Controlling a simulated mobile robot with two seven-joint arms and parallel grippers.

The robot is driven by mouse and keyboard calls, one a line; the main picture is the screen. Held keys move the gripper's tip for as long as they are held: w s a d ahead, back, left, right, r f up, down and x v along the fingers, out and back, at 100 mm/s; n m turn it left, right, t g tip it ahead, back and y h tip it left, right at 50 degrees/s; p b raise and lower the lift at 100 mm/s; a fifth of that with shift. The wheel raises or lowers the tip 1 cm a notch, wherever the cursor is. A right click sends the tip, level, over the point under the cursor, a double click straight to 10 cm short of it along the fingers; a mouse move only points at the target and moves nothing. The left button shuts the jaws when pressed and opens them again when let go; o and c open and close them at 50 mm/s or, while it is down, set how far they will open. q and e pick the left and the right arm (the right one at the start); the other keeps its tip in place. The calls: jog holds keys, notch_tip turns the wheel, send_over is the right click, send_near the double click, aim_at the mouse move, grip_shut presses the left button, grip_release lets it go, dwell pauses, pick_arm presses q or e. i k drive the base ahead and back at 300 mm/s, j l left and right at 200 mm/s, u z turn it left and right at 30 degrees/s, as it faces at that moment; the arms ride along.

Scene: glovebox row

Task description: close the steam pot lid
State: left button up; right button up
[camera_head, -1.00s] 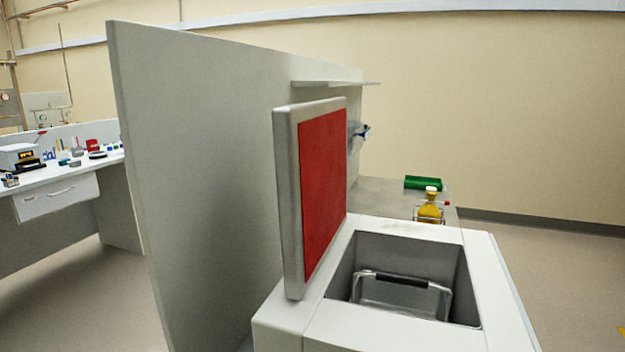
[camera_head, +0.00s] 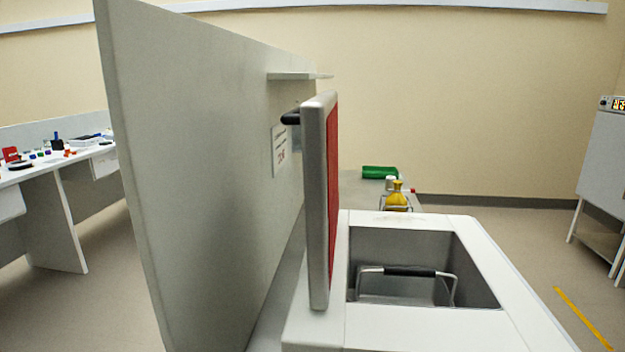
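The steam pot (camera_head: 420,335) is a white box with a grey rectangular well, in the lower right of the head view. Its lid (camera_head: 318,200) stands upright, open, along the left side of the well. The lid has a grey metal edge and a red inner face turned to the right. A metal basket with a black handle grip (camera_head: 409,271) sits inside the well. A dark handle (camera_head: 291,118) shows at the lid's left side, near its top. Neither of my grippers is in view.
A tall grey partition (camera_head: 205,180) stands close to the left of the lid. Behind the pot are a green object (camera_head: 380,172) and a yellow bottle (camera_head: 397,195). A bench (camera_head: 70,165) with small items is far left, and a grey cabinet (camera_head: 605,160) far right. Floor right of the pot is clear.

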aim_at(318, 117)
jog(key=j+z, duration=0.2)
jog(key=j, duration=0.2)
jog(key=i+j+z, duration=0.2)
jog(key=j, duration=0.25)
jog(key=i+j+z, duration=0.2)
jog(key=j+z, duration=0.25)
